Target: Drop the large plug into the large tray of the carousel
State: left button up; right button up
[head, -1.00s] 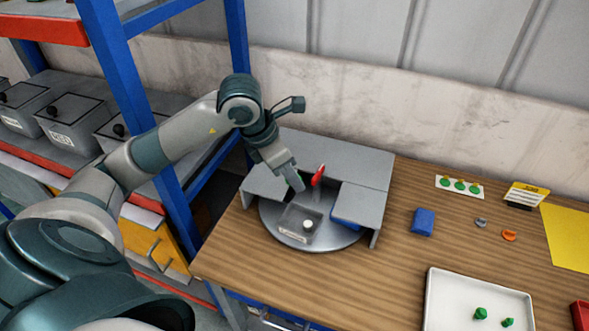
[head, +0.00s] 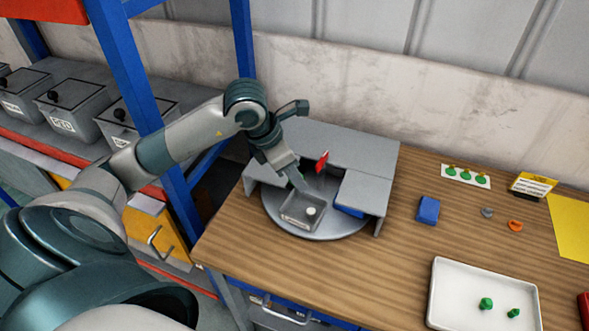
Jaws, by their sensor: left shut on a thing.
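The carousel (head: 343,226) is a grey turntable on the wooden table, partly under a grey housing. A square grey tray (head: 287,215) with a label faces the front of the carousel, with a small white round thing (head: 310,211) in it. My left gripper (head: 299,183) points down at the tray's rear edge. It is shut, seemingly on a raised part of the carousel; the contact is hard to make out. Two green plugs stand apart in a white tray, the larger plug (head: 486,303) on the left and the smaller (head: 514,313) on the right. My right gripper is not in view.
The grey housing (head: 355,150) surrounds the carousel's back and sides, with a red piece (head: 322,160) in its opening. The white tray (head: 458,270) lies at the front right. A blue block (head: 428,210) and small grey and orange pieces lie between. Blue shelving posts stand left.

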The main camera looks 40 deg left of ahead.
pick_arm(q)
jog(key=shift+f, duration=0.7)
jog(key=o, duration=1.1)
jog(key=shift+s+a+r+b, duration=0.1)
jog(key=shift+r+b, duration=0.25)
jog(key=shift+r, duration=0.15)
jog(key=b+v, duration=0.3)
jog(key=v, duration=1.3)
jog(key=shift+s+r, duration=0.15)
